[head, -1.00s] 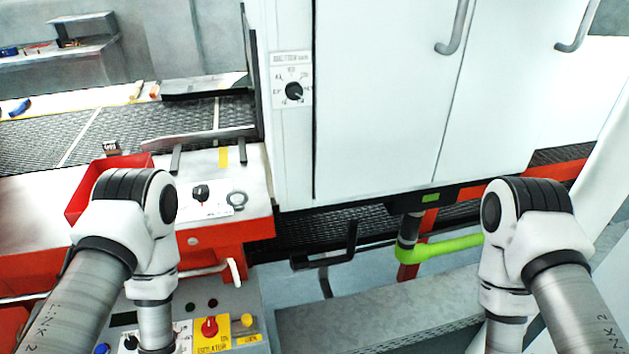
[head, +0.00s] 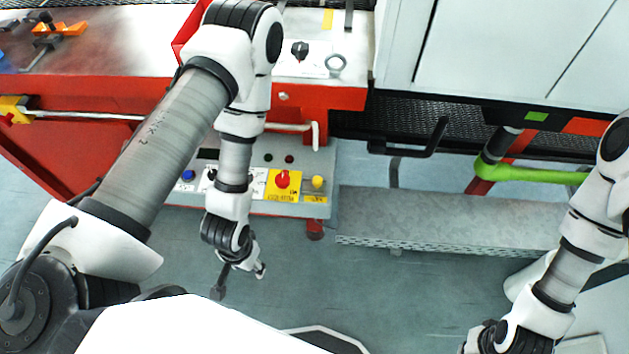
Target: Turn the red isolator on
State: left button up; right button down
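The red isolator (head: 282,180) is a red rotary knob on a yellow plate, on the grey control panel (head: 322,157) below the red bench. Its exact knob angle is too small to read. My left gripper (head: 240,282) hangs below and in front of the panel, apart from the isolator and to its left. Its fingers look spread, with nothing between them. My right arm comes down at the right edge, and its wrist (head: 510,338) shows at the bottom. The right gripper's fingers are out of the picture.
Beside the isolator are a yellow button (head: 318,182), a blue button (head: 188,175) and a black knob, partly near my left arm. A black selector (head: 299,50) is on the bench above. A grey step (head: 450,222) lies right of the panel. The floor in front is clear.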

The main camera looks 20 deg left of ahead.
aim_at(282, 180)
jog(key=u, duration=0.95)
jog(key=k+j+z, duration=0.1)
jog(key=j+z, duration=0.35)
jog(key=k+j+z, duration=0.15)
jog(key=z, duration=0.35)
